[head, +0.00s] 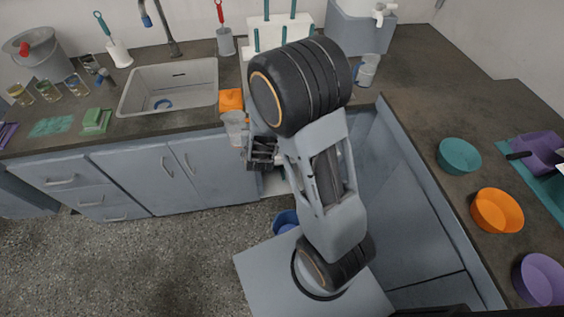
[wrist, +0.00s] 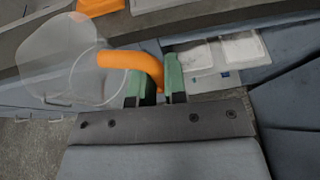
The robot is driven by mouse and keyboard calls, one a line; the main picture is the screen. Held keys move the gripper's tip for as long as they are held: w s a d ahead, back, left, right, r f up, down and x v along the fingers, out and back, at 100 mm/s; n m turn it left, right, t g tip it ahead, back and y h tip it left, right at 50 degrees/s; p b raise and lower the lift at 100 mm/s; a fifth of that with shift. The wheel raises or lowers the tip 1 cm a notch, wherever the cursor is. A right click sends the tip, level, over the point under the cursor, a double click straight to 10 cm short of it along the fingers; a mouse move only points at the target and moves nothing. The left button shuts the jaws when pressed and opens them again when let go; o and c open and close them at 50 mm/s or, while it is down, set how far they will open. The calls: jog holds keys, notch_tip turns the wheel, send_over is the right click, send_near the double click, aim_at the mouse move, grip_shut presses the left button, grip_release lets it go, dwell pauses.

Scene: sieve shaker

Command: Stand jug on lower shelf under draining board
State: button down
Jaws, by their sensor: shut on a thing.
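A clear jug (wrist: 70,65) with an orange handle (wrist: 135,62) is in the wrist view. My gripper (wrist: 156,88) is shut on that handle with its green pads. In the head view the jug (head: 235,126) hangs in front of the counter front, right of the sink, beside my gripper (head: 262,150). A pale shelf (wrist: 203,82) with white items on it shows below the counter edge in the wrist view. In the head view my arm mostly hides this shelf; a pale part (head: 274,183) shows below my gripper. The draining board is not clearly seen.
An orange cloth (head: 231,100) lies at the counter edge beside the sink (head: 170,88). A white rack with teal posts (head: 279,30) stands behind my arm. A blue round object (head: 286,219) is low by my base. Bowls stand on the right counter, including an orange one (head: 497,211).

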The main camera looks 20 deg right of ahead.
notch_tip(320, 180, down, 34)
jog(key=w+d+h+b, duration=0.1)
jog(key=d+b, duration=0.2)
jog(key=b, duration=2.1)
jog(key=s+d+f+m+g+h, duration=0.1)
jog(key=d+f+m+g+h, duration=0.15)
jog(key=d+f, duration=0.45)
jog(key=s+d+f+m+g+h, duration=0.1)
jog(key=d+f+m+h, duration=0.2)
jog(key=f, duration=0.8)
jog(key=shift+y, duration=0.45)
jog(key=shift+w+d+f+b, duration=1.2)
jog(key=shift+d+f+b, duration=0.4)
jog(key=shift+d+f, duration=0.65)
jog(key=shift+w+d+f+b, duration=1.2)
jog(key=shift+d+f+b, duration=0.35)
jog(key=shift+d+f, duration=0.65)
jog(key=shift+w+d+f+b, duration=1.2)
jog(key=shift+d+f+b, duration=0.4)
jog(key=shift+d+f, duration=0.65)
jog(key=shift+d, duration=0.15)
jog(key=c, duration=1.2)
grip_release()
jog(key=shift+o, duration=0.2)
